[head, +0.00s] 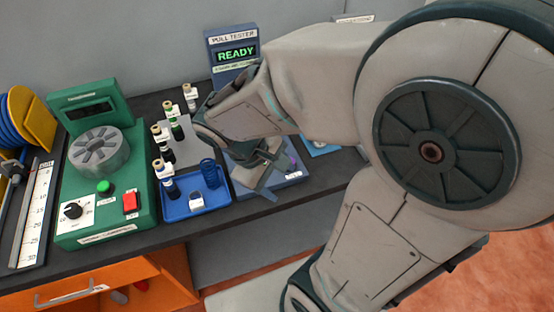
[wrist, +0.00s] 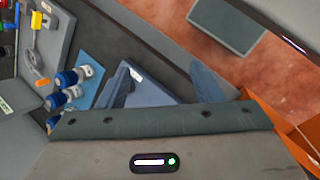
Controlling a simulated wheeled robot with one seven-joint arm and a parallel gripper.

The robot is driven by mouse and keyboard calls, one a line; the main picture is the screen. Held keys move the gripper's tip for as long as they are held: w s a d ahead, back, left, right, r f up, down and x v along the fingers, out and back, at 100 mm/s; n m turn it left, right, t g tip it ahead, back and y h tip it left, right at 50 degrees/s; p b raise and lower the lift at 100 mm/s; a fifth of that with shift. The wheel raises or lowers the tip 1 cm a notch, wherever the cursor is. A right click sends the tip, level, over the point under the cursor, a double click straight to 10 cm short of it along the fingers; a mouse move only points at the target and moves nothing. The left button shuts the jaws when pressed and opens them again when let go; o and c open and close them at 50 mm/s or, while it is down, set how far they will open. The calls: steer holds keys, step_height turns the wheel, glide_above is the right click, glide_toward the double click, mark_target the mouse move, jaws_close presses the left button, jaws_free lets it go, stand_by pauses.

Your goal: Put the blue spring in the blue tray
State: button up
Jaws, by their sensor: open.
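The blue spring (head: 209,173) stands upright at the back right of the blue tray (head: 216,199) in the head view. It appears to be inside the tray, with its coils clear of my gripper. My gripper (head: 264,172) is right of the tray, above the base of the pull tester. It is open and nothing shows between its fingers. In the wrist view the open fingers (wrist: 163,82) spread over a blue-grey plate with a white label. The spring is not visible there.
The tray also holds a dark bottle (head: 170,187) and a small labelled block (head: 196,202). A green machine (head: 105,190) stands left, the pull tester screen (head: 236,53) behind. Several blue-capped pieces (wrist: 68,78) show in the wrist view. An orange drawer (head: 120,285) is below the bench.

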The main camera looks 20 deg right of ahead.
step_height(320, 180, up, 7)
steer(key=s+m+t+y, duration=0.1)
steer(key=m+t+y, duration=0.3)
steer(key=m+y, duration=0.1)
steer(key=shift+a+m, duration=0.3)
steer(key=shift+m, duration=0.5)
steer(key=shift+s, duration=0.1)
steer(key=c, duration=0.5)
steer(key=shift+a, duration=0.15)
